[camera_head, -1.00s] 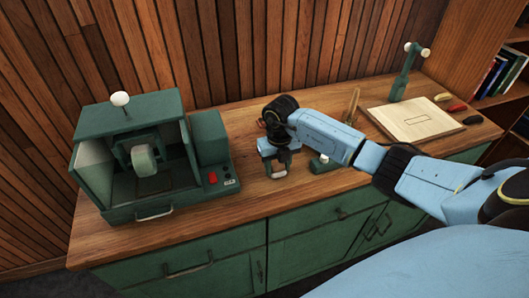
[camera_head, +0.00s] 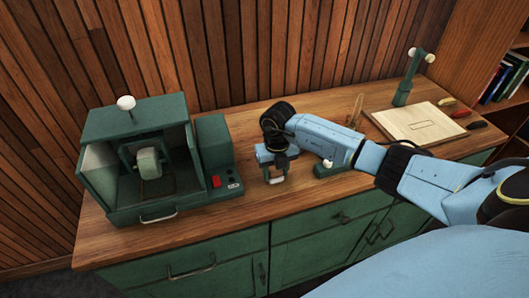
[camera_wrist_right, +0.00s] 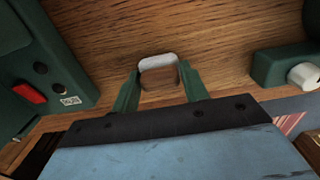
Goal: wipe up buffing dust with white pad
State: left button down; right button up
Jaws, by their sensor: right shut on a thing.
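My right gripper (camera_head: 274,174) is low over the bench, right of the green buffing machine (camera_head: 212,146). In the right wrist view, its green fingers (camera_wrist_right: 160,82) are shut on the white pad (camera_wrist_right: 158,60), which has a brown wood-like back. The pad is at or just above the bench top; I cannot tell if it touches. The machine's open cabinet holds a pale buffing wheel (camera_head: 148,163) above a dark floor patch (camera_head: 156,187). I cannot make out buffing dust for certain. My left gripper is not in view.
A small green block with a white knob (camera_wrist_right: 302,76) stands right of the gripper. A pale wooden board (camera_head: 415,124) and a green stand (camera_head: 405,85) are farther right. The machine has a red switch (camera_head: 216,182). Bare wood lies between machine and gripper.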

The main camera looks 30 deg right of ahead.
jog(key=shift+w+a, duration=0.15)
jog(key=shift+a, duration=0.5)
jog(key=shift+w+a, duration=0.15)
jog(key=shift+a, duration=0.45)
jog(key=shift+w+a+r+p, duration=0.15)
jog(key=shift+a+p, duration=0.1)
jog(key=shift+p, duration=0.15)
notch_tip(320, 180, up, 3)
jog(key=shift+d+f+p, duration=0.1)
jog(key=shift+f+p, duration=0.1)
jog(key=shift+p, duration=0.55)
notch_tip(320, 180, up, 5)
jog(key=p, duration=0.4)
jog(key=shift+r, duration=0.1)
